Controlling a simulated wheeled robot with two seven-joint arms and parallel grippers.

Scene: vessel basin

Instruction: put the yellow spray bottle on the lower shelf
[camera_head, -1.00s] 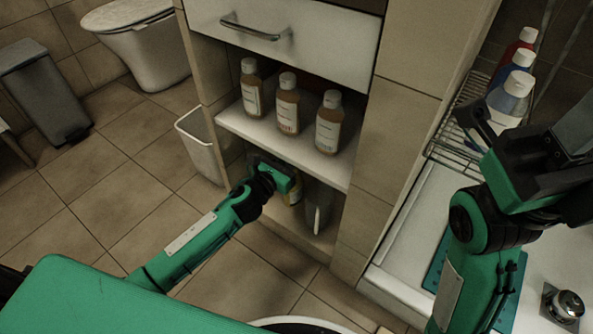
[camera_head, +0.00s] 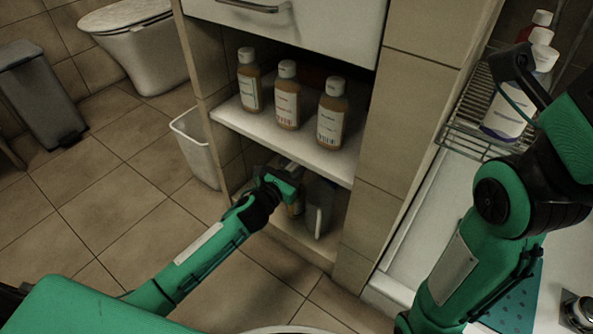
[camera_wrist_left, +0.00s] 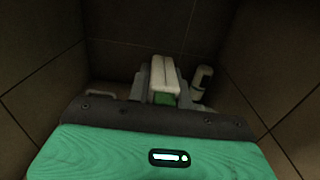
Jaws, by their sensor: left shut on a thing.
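My left gripper (camera_head: 284,184) reaches into the lower compartment of the cabinet, just above the lower shelf (camera_head: 290,240).
A grey bottle (camera_head: 319,207) stands on the lower shelf, right of my left gripper. Several brown bottles (camera_head: 287,96) stand on the upper shelf (camera_head: 270,135) above it. A white bin (camera_head: 197,148) is left of the cabinet. A wire rack (camera_head: 470,118) is at the right.

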